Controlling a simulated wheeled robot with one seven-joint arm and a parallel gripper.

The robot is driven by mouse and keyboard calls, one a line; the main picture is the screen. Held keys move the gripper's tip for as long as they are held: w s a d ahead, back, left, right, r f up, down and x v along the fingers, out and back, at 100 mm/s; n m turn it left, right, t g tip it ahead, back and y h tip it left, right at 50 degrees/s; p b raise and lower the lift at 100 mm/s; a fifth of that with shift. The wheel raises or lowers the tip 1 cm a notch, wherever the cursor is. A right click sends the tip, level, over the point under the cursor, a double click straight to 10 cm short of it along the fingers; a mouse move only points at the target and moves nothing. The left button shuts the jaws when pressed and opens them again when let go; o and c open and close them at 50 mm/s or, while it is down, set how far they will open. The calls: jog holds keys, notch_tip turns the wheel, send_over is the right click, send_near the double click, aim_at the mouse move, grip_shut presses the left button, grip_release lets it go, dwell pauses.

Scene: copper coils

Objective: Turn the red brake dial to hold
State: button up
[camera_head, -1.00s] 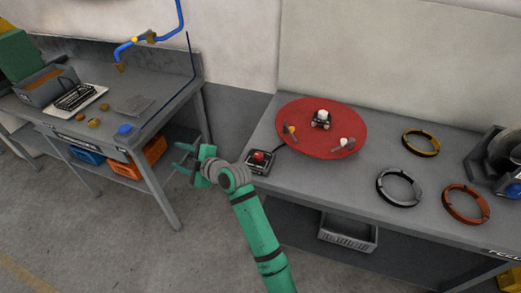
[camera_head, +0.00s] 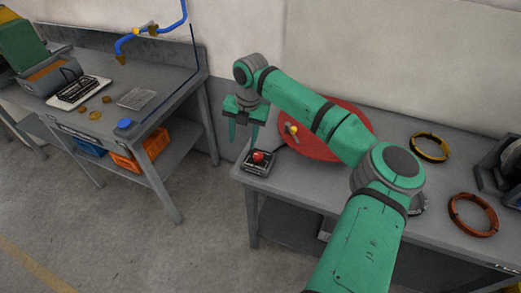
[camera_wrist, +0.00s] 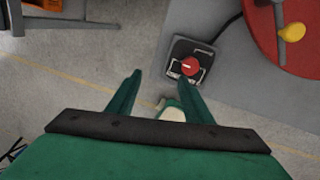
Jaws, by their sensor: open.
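The red brake dial (camera_head: 258,156) sits on a small dark box (camera_head: 256,167) at the left end of the right-hand table. In the wrist view the dial (camera_wrist: 189,66) is round with a pale mark toward its left side. My gripper (camera_head: 243,138) points down above and slightly left of the dial, open and empty. In the wrist view its two fingers (camera_wrist: 158,84) stand apart, with the dial box (camera_wrist: 184,76) just beyond and right of the right fingertip. The fingers do not touch the dial.
A red round turntable (camera_head: 310,146) with a yellow-topped part (camera_head: 292,130) lies beside the box, partly behind my arm. A yellow-black coil (camera_head: 430,147) and a copper coil (camera_head: 473,215) lie further right. Another workbench (camera_head: 185,88) stands left, across a gap.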

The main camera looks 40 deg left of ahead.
aim_at(258, 155)
jog(key=w+d+r+h, duration=0.2)
jog(key=w+d+r, duration=0.1)
jog(key=d, duration=0.1)
jog(key=shift+n, duration=0.3)
notch_tip(258, 155, down, 10)
jog(key=shift+f, duration=0.2)
jog(key=shift+a, duration=0.1)
jog(key=c, duration=1.1)
